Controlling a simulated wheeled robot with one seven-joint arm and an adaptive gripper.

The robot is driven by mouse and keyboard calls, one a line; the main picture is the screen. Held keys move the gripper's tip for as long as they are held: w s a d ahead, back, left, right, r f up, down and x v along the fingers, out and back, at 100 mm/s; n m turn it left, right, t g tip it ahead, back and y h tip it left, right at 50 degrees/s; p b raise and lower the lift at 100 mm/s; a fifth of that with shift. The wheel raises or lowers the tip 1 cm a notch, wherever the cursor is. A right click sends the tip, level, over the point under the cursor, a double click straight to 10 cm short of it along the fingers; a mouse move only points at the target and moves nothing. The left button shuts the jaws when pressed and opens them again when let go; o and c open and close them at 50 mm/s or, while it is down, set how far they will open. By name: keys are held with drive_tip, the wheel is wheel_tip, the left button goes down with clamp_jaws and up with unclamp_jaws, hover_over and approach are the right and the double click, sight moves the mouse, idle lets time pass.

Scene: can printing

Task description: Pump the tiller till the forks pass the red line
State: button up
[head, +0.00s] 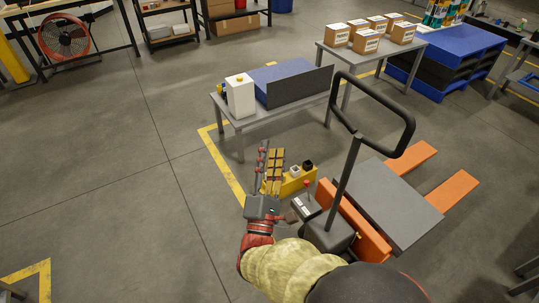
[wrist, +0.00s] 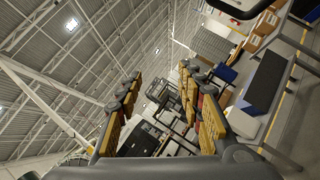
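The black loop-shaped tiller (head: 408,112) rises from the pallet jack in the head view, leaning up and away from its base. The two orange forks (head: 452,193) point to the upper right, low at the floor, with a grey plate (head: 392,205) over their near part. I cannot make out a red line. My gripper (head: 268,152) is left of the tiller and apart from it, with nothing held. In the wrist view its yellow-padded fingers (wrist: 161,75) stand apart with a gap between. A black bar, apparently the tiller, crosses the wrist view's top right corner (wrist: 240,9).
A grey table (head: 250,121) with a white container (head: 240,95) stands beyond. Boxes sit on another table (head: 372,50). Blue pallets (head: 457,45) are at back right. Floor at left is clear.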

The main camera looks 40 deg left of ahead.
drive_tip(key=v, duration=1.2)
drive_tip(key=shift+r, duration=0.1)
